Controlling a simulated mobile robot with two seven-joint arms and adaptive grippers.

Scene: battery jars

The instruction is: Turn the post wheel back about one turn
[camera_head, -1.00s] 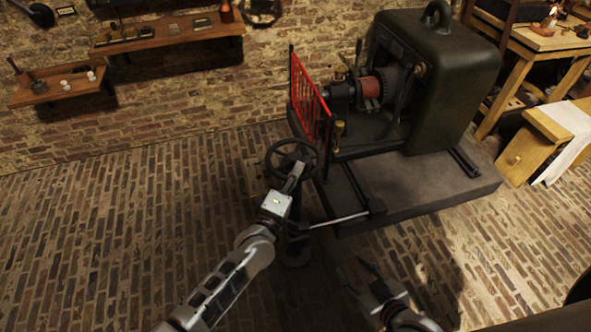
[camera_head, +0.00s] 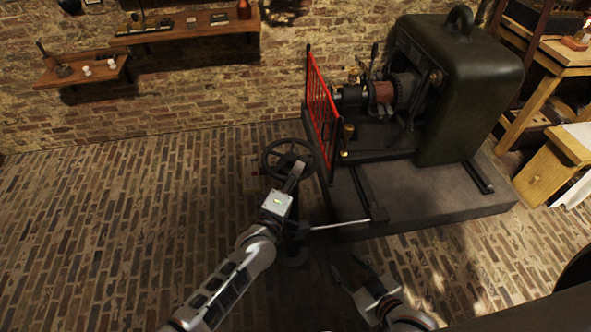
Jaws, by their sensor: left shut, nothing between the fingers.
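The post wheel (camera_head: 265,157) is a dark spoked handwheel on top of a dark post, left of the red guard. My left gripper (camera_head: 295,172) is at the near right part of the wheel, over or against its rim. Its fingers are shut with nothing between them. Whether they touch a spoke or the rim I cannot tell. My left forearm hides much of the post. My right gripper (camera_head: 350,270) is low in the middle, right of the post and apart from it. Its dark fingers are spread and empty.
A red guard (camera_head: 322,115) stands just right of the wheel, before a dark green machine (camera_head: 470,90) on a grey plinth (camera_head: 440,205). A thin rod (camera_head: 340,224) runs from the post to the plinth. The brick floor (camera_head: 120,220) on the left is clear.

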